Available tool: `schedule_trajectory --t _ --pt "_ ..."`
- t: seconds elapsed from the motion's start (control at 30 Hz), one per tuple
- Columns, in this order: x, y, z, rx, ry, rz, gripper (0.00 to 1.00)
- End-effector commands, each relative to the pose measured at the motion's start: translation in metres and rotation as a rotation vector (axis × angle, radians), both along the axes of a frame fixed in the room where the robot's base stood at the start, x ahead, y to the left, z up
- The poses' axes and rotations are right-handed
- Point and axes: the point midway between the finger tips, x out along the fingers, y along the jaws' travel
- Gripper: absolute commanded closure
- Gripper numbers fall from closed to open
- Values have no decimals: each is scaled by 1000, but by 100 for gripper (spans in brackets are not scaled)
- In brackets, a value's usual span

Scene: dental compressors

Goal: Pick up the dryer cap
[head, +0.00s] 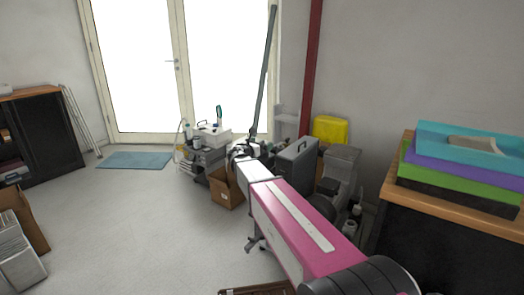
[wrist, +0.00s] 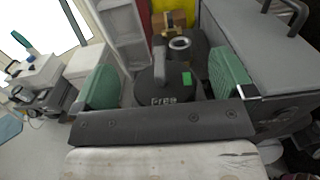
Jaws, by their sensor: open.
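My gripper (wrist: 167,82) is open, with its two green-padded fingers wide apart in the wrist view. Between and beyond the fingers is a dark grey rounded thing (wrist: 165,90) with pale lettering and a small bright green patch. Behind it is a dark cylinder with a pale metal ring on top (wrist: 180,43). I cannot tell which of these, if any, is the dryer cap. Nothing is seen held between the fingers. In the head view my gripper (head: 243,151) is small, at the far end of my arm, among the clutter by the wall.
A grey case (wrist: 265,45) with a dark handle stands close on the right; it also shows in the head view (head: 297,160). A cardboard box (head: 227,188) is left of my arm. A yellow thing (head: 330,129) is behind. Open floor (head: 130,220) lies left.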

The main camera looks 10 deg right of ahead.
Motion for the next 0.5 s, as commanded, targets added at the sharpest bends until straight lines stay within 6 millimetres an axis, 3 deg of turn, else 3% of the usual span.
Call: schedule_trajectory --t 0.1,0.33,0.5 --pt "9 -9 0 0 0 -1 0" --pt "9 -10 0 0 0 0 0" --pt "9 -10 0 0 0 0 56"
